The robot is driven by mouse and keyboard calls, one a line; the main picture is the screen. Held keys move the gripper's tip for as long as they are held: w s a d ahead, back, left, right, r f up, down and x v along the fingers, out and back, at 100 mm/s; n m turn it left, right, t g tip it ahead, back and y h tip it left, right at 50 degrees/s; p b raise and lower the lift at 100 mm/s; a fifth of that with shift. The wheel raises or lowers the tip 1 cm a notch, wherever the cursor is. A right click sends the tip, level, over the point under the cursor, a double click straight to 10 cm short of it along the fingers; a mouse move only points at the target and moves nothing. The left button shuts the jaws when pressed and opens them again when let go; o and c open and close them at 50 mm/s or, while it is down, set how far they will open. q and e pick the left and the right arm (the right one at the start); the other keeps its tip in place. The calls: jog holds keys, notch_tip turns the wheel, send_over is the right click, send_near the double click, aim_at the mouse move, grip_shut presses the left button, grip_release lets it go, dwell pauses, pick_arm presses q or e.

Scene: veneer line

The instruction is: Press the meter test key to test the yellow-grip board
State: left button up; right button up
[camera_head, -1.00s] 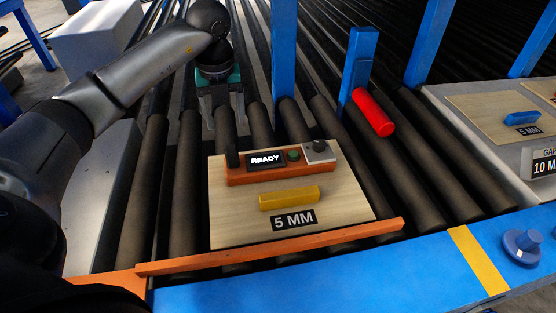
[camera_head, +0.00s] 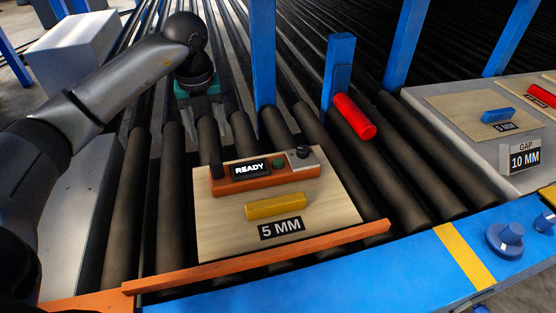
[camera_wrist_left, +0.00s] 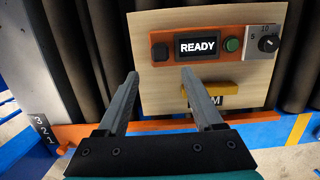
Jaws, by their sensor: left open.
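The yellow-grip board (camera_head: 225,222) is a pale veneer sheet with a yellow grip (camera_head: 276,207) and a "5 MM" label, lying on the rollers. An orange meter (camera_head: 263,181) rests on its far part, with a display (camera_head: 250,168) reading READY. A green key (camera_head: 278,164) sits right of the display, and a grey dial block (camera_head: 303,158) at the right end. My left gripper (camera_head: 204,130) is open and empty beyond the meter, to its left in the head view. In the left wrist view its fingers (camera_wrist_left: 158,82) point toward the board, and the green key (camera_wrist_left: 232,45) is right of them. My right gripper is not seen.
An orange rail (camera_head: 260,258) runs along the board's near edge. A blue post with a red handle (camera_head: 354,116) stands behind right. Boards with blue (camera_head: 497,115) and red grips lie on a grey table at right, beside a "GAP 10 MM" sign (camera_head: 525,158). Blue knobs (camera_head: 505,238) are at front right.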

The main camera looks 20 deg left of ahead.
pick_arm(q)
grip_shut()
dwell(0.3)
dwell(1.2)
